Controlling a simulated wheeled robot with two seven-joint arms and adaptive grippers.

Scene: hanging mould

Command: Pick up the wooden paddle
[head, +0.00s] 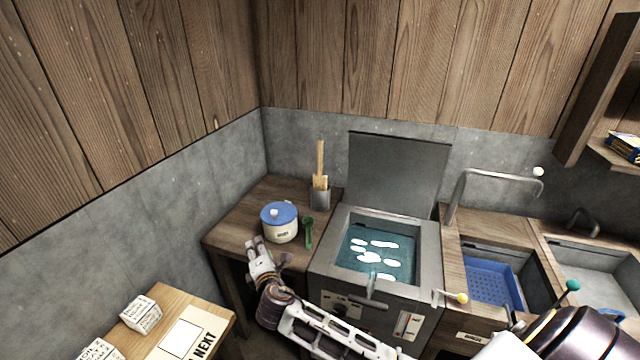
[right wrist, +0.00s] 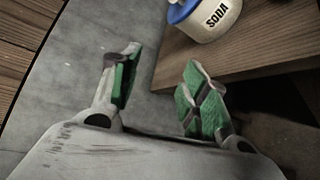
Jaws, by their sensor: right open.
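A tall wooden handle (head: 320,158), which looks like the wooden paddle, stands upright in a grey cup (head: 320,198) at the back of the wooden counter. Its lower end is hidden in the cup, next to shorter wooden pieces. My right gripper (head: 268,249) is by the counter's front left edge, in front of the soda jar, to the left of and nearer than the cup. In the right wrist view its green-padded fingers (right wrist: 160,72) are apart with nothing between them. The paddle does not show there. My left gripper is not in view.
A blue-lidded soda jar (head: 281,225) and a green scoop (head: 308,232) stand on the counter (head: 240,219) in front of the cup. An open-lidded vat (head: 430,250) with white pieces in liquid is to the right. A grey wall rises behind.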

